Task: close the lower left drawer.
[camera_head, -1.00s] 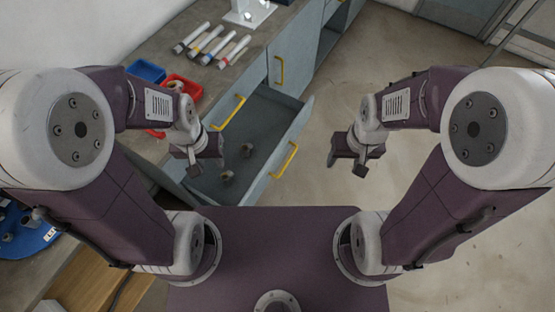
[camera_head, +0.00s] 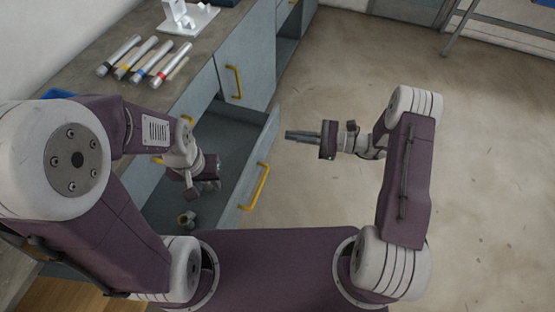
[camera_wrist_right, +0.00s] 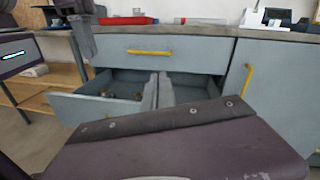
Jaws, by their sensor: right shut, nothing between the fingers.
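The lower left drawer stands open below the bench; its grey front (camera_head: 240,190) carries a yellow handle (camera_head: 255,187). In the right wrist view the open drawer (camera_wrist_right: 75,108) shows below a shut upper drawer (camera_wrist_right: 190,53). My right gripper (camera_head: 290,135) is shut and empty, pointing left, to the right of the drawer front and apart from it. Its fingers (camera_wrist_right: 158,80) show together in the right wrist view. My left gripper (camera_head: 203,188) hangs over the open drawer; its finger spacing is unclear. Small grey parts (camera_head: 186,218) lie inside the drawer.
A cupboard door with a yellow handle (camera_head: 234,82) is beside the drawers. Several tubes (camera_head: 140,58) and a white stand (camera_head: 186,17) are on the bench top. A blue bin (camera_head: 58,94) is partly hidden by my left arm.

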